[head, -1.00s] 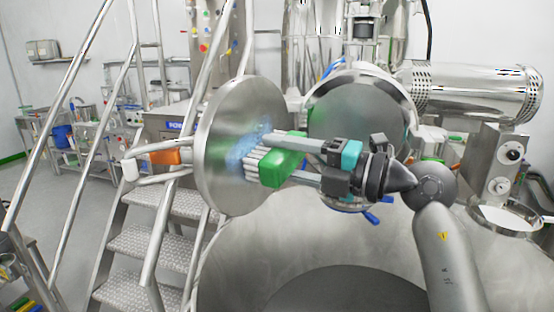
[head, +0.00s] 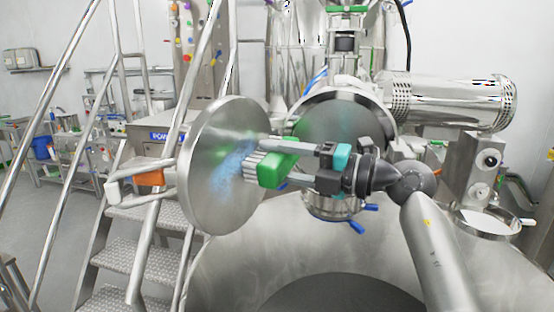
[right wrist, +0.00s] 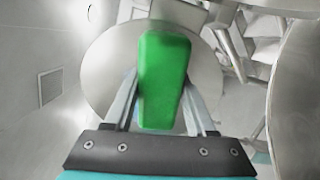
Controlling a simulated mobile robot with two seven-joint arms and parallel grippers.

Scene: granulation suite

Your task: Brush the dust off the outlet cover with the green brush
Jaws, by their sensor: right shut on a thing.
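The outlet cover (head: 207,140) is a round steel disc standing open, left of centre in the head view. A pale blue dust patch (head: 228,172) lies on its face. My right gripper (head: 275,162) is shut on the green brush (head: 280,166), its fingers on either side of the block. The pale bristles point left at the dusty face. They overlap the patch's right edge, but I cannot tell whether they touch. In the right wrist view the brush (right wrist: 163,80) hides part of the cover (right wrist: 105,75) and its bristles are hidden. My left gripper is not in view.
The round outlet (head: 345,120) stands behind the brush, with blue-handled clamps (head: 357,226) below. An orange-and-white fitting (head: 150,178) is left of the cover. Metal steps with rails (head: 128,262) stand at left. A large steel vessel (head: 225,268) fills the lower right.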

